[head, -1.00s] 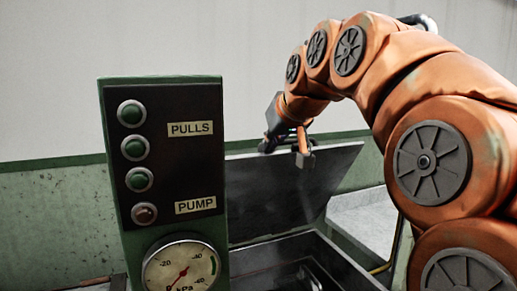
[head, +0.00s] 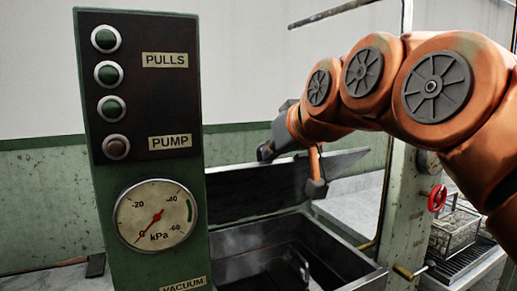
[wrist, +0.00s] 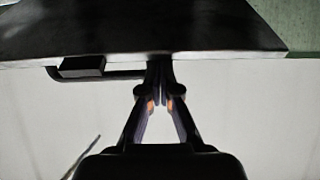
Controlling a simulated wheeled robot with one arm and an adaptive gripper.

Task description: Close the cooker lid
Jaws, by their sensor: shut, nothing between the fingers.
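The cooker lid (head: 250,190) is a dark flat panel with a pale edge, raised and tilted above the back of the cooker (head: 238,242). The cooker is a grey metal box whose dark inside shows below the lid.
A green control post with buttons and a vacuum gauge (head: 156,215) stands close at left, partly hiding the cooker. A green upright with a red valve wheel (head: 437,198) stands at right. A wire basket (head: 455,232) lies beyond it.

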